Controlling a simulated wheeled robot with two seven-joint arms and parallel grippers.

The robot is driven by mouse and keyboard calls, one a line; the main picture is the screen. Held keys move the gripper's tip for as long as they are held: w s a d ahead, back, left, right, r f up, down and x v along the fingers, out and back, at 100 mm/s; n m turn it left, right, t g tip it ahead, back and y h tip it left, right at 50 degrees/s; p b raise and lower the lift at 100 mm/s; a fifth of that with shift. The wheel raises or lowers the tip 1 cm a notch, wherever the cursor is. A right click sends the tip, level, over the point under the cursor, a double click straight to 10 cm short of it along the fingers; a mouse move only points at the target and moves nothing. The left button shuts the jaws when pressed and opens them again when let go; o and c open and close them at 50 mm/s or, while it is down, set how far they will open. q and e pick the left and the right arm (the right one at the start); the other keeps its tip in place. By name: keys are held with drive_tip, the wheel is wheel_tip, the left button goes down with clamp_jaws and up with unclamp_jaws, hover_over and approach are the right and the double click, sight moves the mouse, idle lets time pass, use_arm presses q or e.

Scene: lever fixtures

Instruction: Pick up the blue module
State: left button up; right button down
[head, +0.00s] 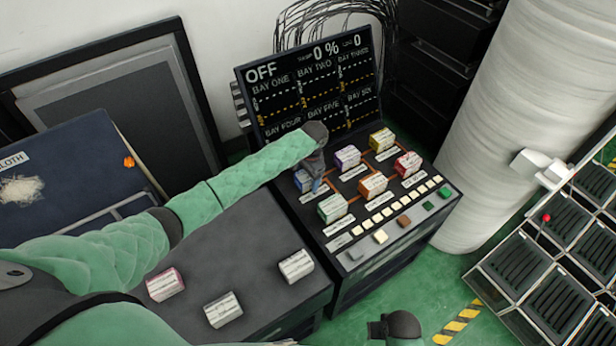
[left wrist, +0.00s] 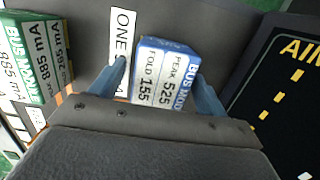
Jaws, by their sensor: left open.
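The blue module (head: 302,181) sits in its slot at the left of the console's bay board, partly hidden by my left gripper in the head view. My left gripper (head: 316,184) is over it, pointing down. In the left wrist view the blue module (left wrist: 165,72) shows a white label reading PEAK 525 and FOLD 155. The open fingers of the left gripper (left wrist: 162,88) stand on either side of it. I cannot tell whether they touch it. A dark end of my right arm (head: 395,326) shows at the bottom edge; its jaws cannot be made out.
A green module (head: 333,208) is close by, with purple (head: 347,157), orange (head: 372,185), yellow (head: 382,139) and red (head: 407,164) modules on the same board. The screen (head: 312,85) reading OFF rises behind. Several loose modules lie on the dark bench (head: 255,262) at left.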

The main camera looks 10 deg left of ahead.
use_arm(q)
drive_tip(key=shift+f, duration=0.15)
drive_tip(key=shift+f+p, duration=0.15)
drive_tip(key=shift+p, duration=0.15)
idle(0.5)
drive_tip(key=c, duration=1.1)
